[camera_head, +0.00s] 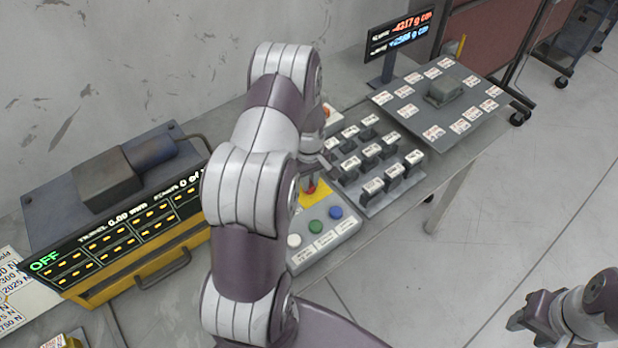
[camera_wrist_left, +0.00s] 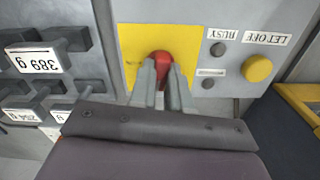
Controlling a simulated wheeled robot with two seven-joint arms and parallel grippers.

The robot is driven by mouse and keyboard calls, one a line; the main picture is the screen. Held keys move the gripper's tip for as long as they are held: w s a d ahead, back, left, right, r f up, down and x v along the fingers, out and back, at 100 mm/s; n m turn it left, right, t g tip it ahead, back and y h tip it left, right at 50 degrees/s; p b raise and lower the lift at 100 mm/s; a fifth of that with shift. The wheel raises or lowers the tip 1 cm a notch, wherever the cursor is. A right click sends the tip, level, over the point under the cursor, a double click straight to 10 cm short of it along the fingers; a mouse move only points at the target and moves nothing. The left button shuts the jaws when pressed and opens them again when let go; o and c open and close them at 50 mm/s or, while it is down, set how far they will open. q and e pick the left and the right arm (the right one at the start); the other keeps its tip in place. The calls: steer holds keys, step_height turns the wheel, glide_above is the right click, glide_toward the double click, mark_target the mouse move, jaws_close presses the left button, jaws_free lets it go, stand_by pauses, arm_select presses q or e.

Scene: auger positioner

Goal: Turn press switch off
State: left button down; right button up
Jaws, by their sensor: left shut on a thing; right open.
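The press (camera_head: 110,180) stands at the left, and its black display (camera_head: 130,235) shows a green "OFF" and a travel of 0.00 mm. A grey control box (camera_head: 330,235) stands on the table behind my left arm. Its yellow plate (camera_wrist_left: 128,40) carries a red switch knob (camera_wrist_left: 162,58). My left gripper (camera_wrist_left: 161,70) is shut on the red knob, with one finger at each side. In the head view the knob (camera_head: 311,188) is partly covered by my left arm and gripper. My right gripper (camera_head: 520,322) is open and empty, low at the right, away from the table.
White, green and blue buttons (camera_head: 315,227) sit at the box's front. The wrist view shows a yellow button (camera_wrist_left: 258,68) marked "LET OFF" and a "BUSY" lamp (camera_wrist_left: 218,49). A rack of labelled weights (camera_head: 372,165), a label-covered plate (camera_head: 440,100) and a readout (camera_head: 398,35) stand beyond.

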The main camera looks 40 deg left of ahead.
arm_select(q)
steer(key=shift+w+r+n, duration=0.1)
steer(key=shift+n, duration=0.7)
steer(key=c, duration=1.1)
jaws_free()
step_height(320, 180, up, 13)
steer(key=shift+f+b, duration=0.2)
steer(key=shift+b, duration=0.4)
